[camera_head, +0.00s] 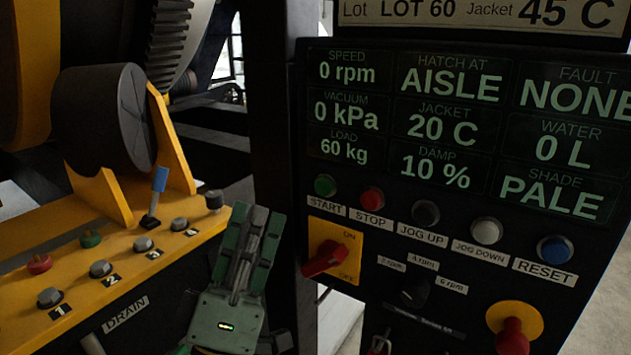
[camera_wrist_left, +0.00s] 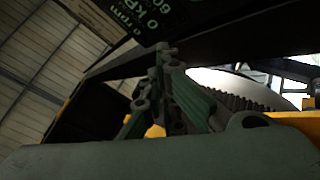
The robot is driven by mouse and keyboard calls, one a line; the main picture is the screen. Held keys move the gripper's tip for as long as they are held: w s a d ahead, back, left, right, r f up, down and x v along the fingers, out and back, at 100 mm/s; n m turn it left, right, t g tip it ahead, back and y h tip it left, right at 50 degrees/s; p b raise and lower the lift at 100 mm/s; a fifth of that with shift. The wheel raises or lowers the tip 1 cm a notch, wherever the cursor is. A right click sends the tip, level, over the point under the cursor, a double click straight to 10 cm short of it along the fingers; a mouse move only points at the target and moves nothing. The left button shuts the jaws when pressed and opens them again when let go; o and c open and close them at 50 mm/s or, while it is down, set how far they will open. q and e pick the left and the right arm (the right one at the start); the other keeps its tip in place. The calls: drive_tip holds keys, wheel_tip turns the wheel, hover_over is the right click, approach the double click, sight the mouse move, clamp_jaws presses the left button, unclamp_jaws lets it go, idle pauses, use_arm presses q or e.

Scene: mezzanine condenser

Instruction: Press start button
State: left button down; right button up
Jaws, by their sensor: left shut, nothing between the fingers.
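The green START button (camera_head: 325,185) is at the upper left of the button row on the black control panel (camera_head: 375,245), above its START label. The red STOP button (camera_head: 372,198) is just to its right. My left gripper (camera_head: 258,215) is shut and empty, pointing up, left of the panel and lower than the START button. It looks apart from the button in the picture. In the left wrist view my gripper's fingers (camera_wrist_left: 165,60) come together, with part of the panel's display (camera_wrist_left: 150,20) beyond them. The START button is not visible there. My right gripper is not in view.
A red rotary switch on a yellow plate (camera_head: 335,250) sits just below START. A red emergency knob (camera_head: 512,335) is at lower right. A yellow machine ledge (camera_head: 120,262) with numbered knobs and a blue-handled lever (camera_head: 159,180) lies left of my gripper. The display reads 0 rpm.

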sight(323, 187)
use_arm(q)
drive_tip(key=shift+s+a+r, duration=0.1)
drive_tip(key=shift+s+r, duration=0.05)
drive_tip(key=shift+s, duration=0.05)
drive_tip(key=w+d+b, duration=0.2)
drive_tip(key=w+d, duration=0.3)
drive_tip(key=w, duration=0.2)
drive_tip(key=shift+d, duration=0.15)
idle(0.4)
idle(0.4)
drive_tip(key=shift+w+d, duration=0.1)
drive_tip(key=shift+w, duration=0.15)
idle(0.7)
drive_tip(key=shift+w+d, duration=0.1)
drive_tip(key=shift+w, duration=0.1)
